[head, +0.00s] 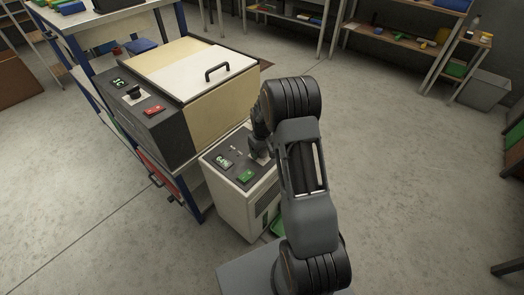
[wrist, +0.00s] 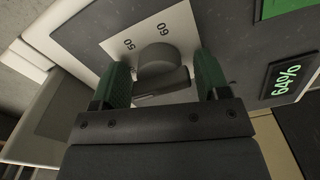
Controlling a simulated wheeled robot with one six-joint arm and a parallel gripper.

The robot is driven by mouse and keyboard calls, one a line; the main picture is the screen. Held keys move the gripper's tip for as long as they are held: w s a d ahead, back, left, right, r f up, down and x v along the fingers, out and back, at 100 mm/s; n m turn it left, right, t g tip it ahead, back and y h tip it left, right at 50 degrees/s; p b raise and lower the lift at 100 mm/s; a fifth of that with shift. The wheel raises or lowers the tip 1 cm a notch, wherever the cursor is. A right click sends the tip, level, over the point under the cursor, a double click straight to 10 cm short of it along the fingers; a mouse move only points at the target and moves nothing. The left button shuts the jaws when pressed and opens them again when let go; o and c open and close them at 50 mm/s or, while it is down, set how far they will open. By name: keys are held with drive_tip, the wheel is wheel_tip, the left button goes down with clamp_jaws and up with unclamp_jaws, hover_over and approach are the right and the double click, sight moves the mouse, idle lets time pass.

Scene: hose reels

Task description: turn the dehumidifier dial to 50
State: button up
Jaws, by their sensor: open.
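The dehumidifier (head: 236,205) is a low white box with a dark top panel, beside the larger cabinet. Its dial (wrist: 158,60) is a grey knob on a pale scale plate (wrist: 118,48); the marks 50 and 60 show, with 60 nearer the top of the wrist view. Which mark the dial points at I cannot tell. My gripper (wrist: 161,76) is open, its two green fingers on either side of the dial, with gaps visible. In the head view my gripper (head: 259,148) is over the panel and hides the dial.
The dehumidifier display (wrist: 290,79) reads 64%. A green panel element (head: 245,176) sits beside it. The larger cabinet (head: 200,75), with its own knob (head: 133,93) and red switch (head: 154,110), stands close behind on the left. Open floor lies to the right.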

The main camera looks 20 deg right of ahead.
drive_tip(key=c, duration=0.7)
drive_tip(key=shift+o, duration=0.2)
drive_tip(key=shift+m, duration=0.3)
drive_tip(key=m, duration=0.5)
drive_tip(key=shift+m+p, duration=0.3)
drive_tip(key=m, duration=0.5)
drive_tip(key=shift+m, duration=0.5)
drive_tip(key=o, duration=0.7)
drive_tip(key=shift+c, duration=0.2)
